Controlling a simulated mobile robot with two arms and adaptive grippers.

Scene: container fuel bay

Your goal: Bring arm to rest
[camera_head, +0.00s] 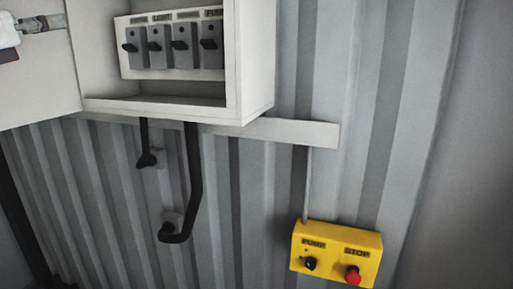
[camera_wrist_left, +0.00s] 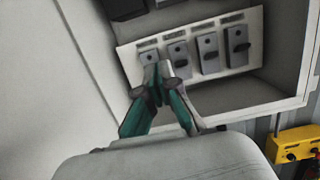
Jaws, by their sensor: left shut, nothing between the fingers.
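My left gripper (camera_head: 60,22) shows at the upper left edge of the head view, in front of the open white cabinet door. It is shut and empty. In the left wrist view its closed fingertips (camera_wrist_left: 158,72) overlap the lower part of the leftmost grey switch (camera_wrist_left: 150,57) in the picture; whether they touch anything there I cannot tell. In the head view the gripper is clear of the switch panel (camera_head: 172,74), to its left. My right gripper is not in view.
The open white cabinet (camera_head: 250,60) holds several grey switches with black levers. Black cables (camera_head: 193,180) hang below it on the corrugated wall (camera_head: 265,190). A yellow control box (camera_head: 337,250) with a black knob and red stop button is at lower right.

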